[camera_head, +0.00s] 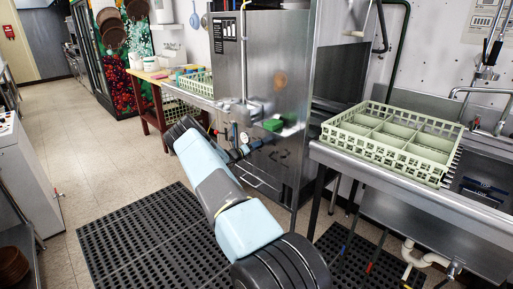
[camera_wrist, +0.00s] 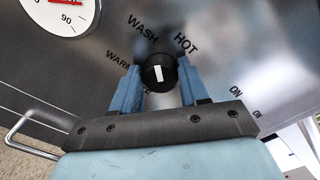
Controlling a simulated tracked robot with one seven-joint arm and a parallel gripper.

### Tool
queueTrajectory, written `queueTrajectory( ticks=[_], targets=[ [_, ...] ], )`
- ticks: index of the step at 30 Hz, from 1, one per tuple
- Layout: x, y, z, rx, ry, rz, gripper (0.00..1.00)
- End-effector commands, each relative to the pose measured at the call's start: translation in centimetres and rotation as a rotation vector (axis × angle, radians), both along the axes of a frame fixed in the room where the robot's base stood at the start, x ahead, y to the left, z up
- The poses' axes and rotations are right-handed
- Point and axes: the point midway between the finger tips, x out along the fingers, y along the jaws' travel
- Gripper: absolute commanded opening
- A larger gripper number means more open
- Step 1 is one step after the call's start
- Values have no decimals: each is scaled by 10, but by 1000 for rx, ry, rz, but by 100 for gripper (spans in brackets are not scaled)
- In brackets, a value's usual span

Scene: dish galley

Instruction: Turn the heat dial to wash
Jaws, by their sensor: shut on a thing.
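The heat dial (camera_wrist: 160,73), a round black knob with a white mark on its face, shows in the wrist view on the steel panel. Around it are the labels WARM at left, WASH at upper left and HOT at upper right. The white mark runs roughly up and down in the picture; which label it points at is hard to tell. My gripper (camera_wrist: 159,84) has one blue finger on each side of the knob and is shut on it. In the head view my gripper (camera_head: 240,151) is at the dishwasher's (camera_head: 272,90) front panel, and I cannot make out the dial there.
A round gauge (camera_wrist: 62,12) is at the panel's upper left, and a bar handle (camera_wrist: 30,125) is at lower left. ON labels lie to the right. A pale green dish rack (camera_head: 390,140) stands on the right counter. A black mat (camera_head: 130,235) covers the floor in front.

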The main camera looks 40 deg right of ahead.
Motion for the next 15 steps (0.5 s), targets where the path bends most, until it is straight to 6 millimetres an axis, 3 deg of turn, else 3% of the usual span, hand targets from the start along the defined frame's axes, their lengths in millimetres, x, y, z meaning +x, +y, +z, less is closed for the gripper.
queueTrajectory(
  ticks=[15],
  targets=[
    [6,5,-3,-8,171,11,14]
  ],
)
